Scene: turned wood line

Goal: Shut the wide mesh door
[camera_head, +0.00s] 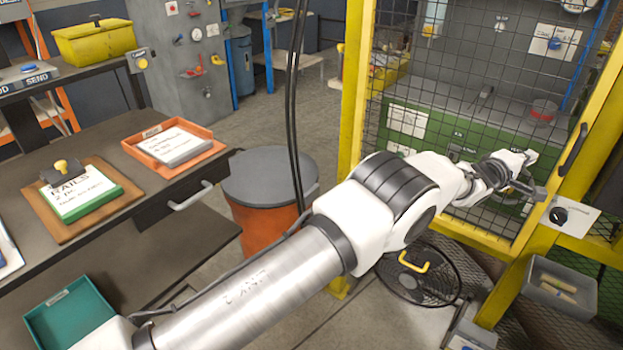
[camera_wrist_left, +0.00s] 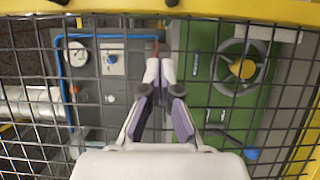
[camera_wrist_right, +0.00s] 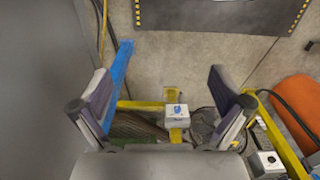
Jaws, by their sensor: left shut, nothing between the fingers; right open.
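The wide mesh door (camera_head: 465,60) is black wire mesh in a yellow frame at the right of the head view. A dark handle (camera_head: 573,150) sits on its right-hand yellow upright. I cannot tell whether the door stands fully shut. My left gripper (camera_head: 530,188) is at the mesh, near that upright and left of the handle. In the left wrist view, its fingers (camera_wrist_left: 157,68) are shut and empty, with the mesh (camera_wrist_left: 60,130) spread across the picture. Whether they touch it is unclear. My right gripper (camera_wrist_right: 162,85) is open and empty, outside the head view.
A green machine (camera_head: 430,128) is behind the mesh. A black fan (camera_head: 420,275) is on the floor below my left arm. An orange bin with a grey lid (camera_head: 265,175) stands by the workbench (camera_head: 110,150). A knob plate (camera_head: 570,215) is right of the door.

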